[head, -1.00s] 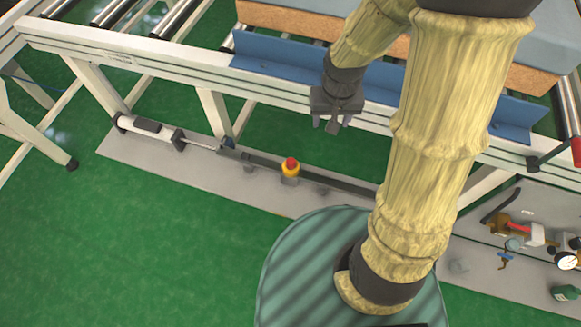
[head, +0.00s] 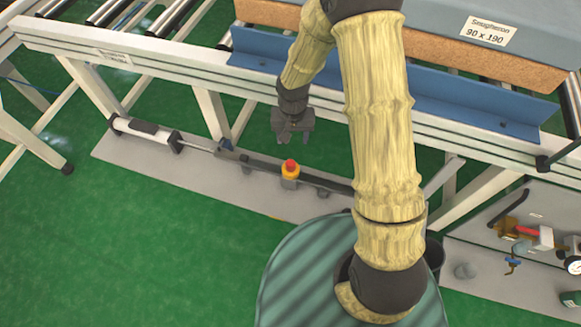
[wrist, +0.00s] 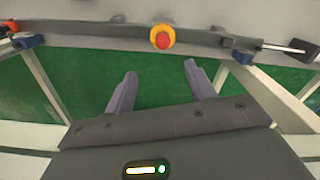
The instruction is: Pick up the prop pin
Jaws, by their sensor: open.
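I cannot pick out the prop pin for certain in either view. My gripper (head: 293,138) hangs in front of the conveyor's side rail, above the dark bar along the grey floor plate. Its two fingers are apart with nothing between them; they also show in the wrist view (wrist: 159,72). A small orange-red part (wrist: 12,27) sits at the left end of the dark bar (wrist: 110,38) in the wrist view, partly cut off. I cannot tell what it is. My arm hides part of the bar's right end in the head view.
A yellow button with a red top (head: 290,169) stands by the bar, just below my gripper. A cylinder with a rod (head: 146,131) lies left. A blue angle rail (head: 450,92) and a grey mattress (head: 440,22) are above. Valves and a gauge (head: 575,266) are at right.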

